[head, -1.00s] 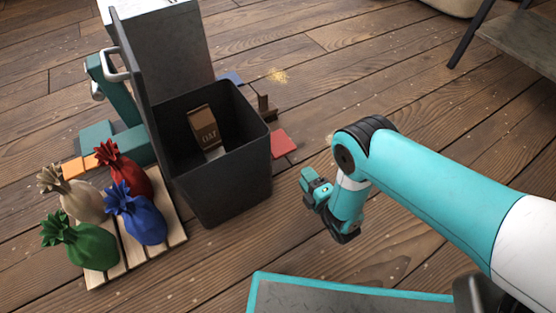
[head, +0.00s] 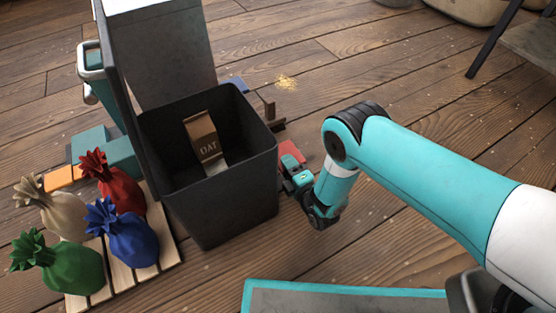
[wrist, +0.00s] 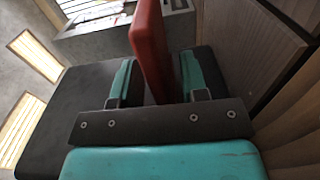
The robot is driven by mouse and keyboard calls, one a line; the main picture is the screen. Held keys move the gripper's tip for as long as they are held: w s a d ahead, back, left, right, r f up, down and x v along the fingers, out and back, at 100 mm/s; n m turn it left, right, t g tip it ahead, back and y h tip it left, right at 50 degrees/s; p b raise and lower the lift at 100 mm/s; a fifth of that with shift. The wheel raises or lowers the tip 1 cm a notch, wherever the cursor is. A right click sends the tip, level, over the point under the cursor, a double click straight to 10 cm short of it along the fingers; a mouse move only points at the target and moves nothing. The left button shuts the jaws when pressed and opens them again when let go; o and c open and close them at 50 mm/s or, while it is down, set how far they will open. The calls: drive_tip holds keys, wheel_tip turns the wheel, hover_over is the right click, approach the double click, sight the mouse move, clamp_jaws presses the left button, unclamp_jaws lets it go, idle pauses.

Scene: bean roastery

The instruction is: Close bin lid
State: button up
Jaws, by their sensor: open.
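The bin (head: 225,200) is a dark grey open-topped box left of centre in the head view. A brown packet marked OAT (head: 203,137) stands inside the bin. My gripper (head: 296,176) is low, just right of the bin's right wall and well away from the lid. In the wrist view my gripper (wrist: 157,80) is open. A red slab (wrist: 150,45) shows between its fingers; contact cannot be told.
A wooden pallet (head: 165,255) with tied red, blue, green and beige sacks lies left of the bin. A pale grey box (head: 165,60) stands behind it. Open floor lies at the back right.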

drive_tip(key=shift+x, duration=0.8)
clamp_jaws()
drive_tip(key=shift+f+m, duration=0.4)
drive_tip(key=shift+f, duration=0.1)
unclamp_jaws()
